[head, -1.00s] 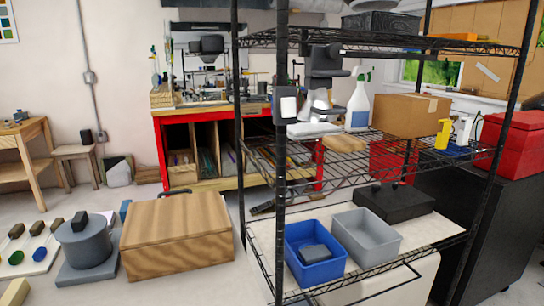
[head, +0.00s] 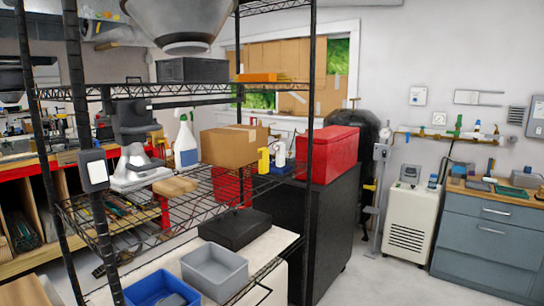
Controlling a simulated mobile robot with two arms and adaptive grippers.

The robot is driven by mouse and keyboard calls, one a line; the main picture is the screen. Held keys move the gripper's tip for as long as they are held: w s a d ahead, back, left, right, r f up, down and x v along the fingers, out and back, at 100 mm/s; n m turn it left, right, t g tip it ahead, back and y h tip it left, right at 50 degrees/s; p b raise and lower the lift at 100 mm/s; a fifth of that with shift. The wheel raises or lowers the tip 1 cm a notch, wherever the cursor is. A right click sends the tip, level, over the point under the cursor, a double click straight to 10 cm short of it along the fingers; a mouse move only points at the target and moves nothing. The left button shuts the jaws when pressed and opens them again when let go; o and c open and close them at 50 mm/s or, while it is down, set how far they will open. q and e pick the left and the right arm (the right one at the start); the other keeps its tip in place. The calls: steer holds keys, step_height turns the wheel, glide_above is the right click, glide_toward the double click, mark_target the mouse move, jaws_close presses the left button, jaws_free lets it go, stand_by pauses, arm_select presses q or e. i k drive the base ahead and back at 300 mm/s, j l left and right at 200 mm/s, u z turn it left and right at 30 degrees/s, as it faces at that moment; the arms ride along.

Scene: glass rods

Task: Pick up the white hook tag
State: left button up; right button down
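A small white rectangular tag in a dark frame (head: 96,171) hangs at the front left post of the black wire rack (head: 312,120), at the left of the head view. It looks like the white hook tag, but I cannot make out a hook. Its face is uncovered. Neither my left nor my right gripper is in view.
The rack holds a spray bottle (head: 186,145), a cardboard box (head: 233,146), a grey bin (head: 214,268) and a blue bin (head: 150,290). A red box (head: 328,154) sits on a black cabinet. Open floor (head: 385,280) lies at the right.

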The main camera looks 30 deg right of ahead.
mark_target(280, 156)
steer(key=i+l, duration=0.1)
steer(key=l, duration=0.55)
steer(key=i+l, duration=0.1)
steer(key=l, duration=0.5)
